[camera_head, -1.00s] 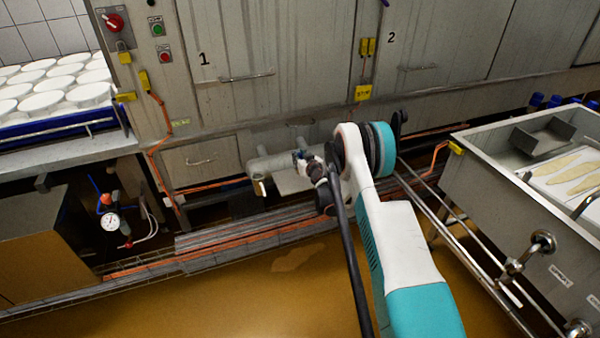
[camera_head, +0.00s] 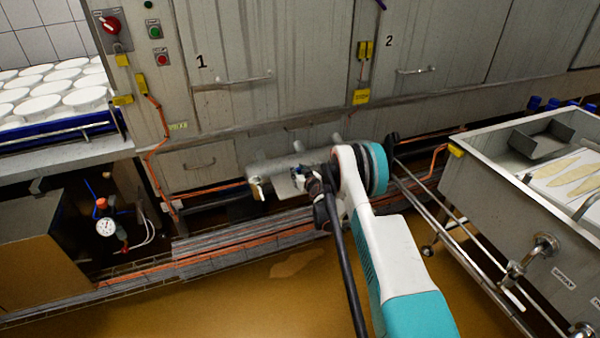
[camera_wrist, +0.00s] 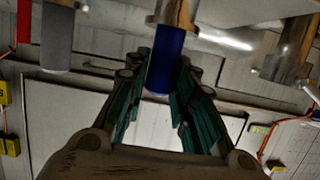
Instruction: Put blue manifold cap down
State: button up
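The blue manifold cap (camera_wrist: 167,62) is a dark blue cylinder between the teal-padded fingers of my gripper (camera_wrist: 165,75) in the wrist view. The fingertips lie close against both its sides. One end of the cap lines up with a shiny metal pipe stub (camera_wrist: 175,13); I cannot tell whether it is seated on it or just touching. In the head view my gripper (camera_head: 299,180) is at the front of the grey pipe manifold (camera_head: 270,165), low before the cabinet. The cap is only a small dark blue patch there, mostly hidden by my wrist.
In the wrist view a grey stub (camera_wrist: 57,40) and another metal stub (camera_wrist: 290,55) stand either side. A steel sink table (camera_head: 480,190) is at the right. A pressure gauge (camera_head: 106,228) is at the lower left. The ochre floor (camera_head: 240,300) in front is clear.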

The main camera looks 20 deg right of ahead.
jog(key=shift+o, duration=0.7)
jog(key=shift+r, duration=0.15)
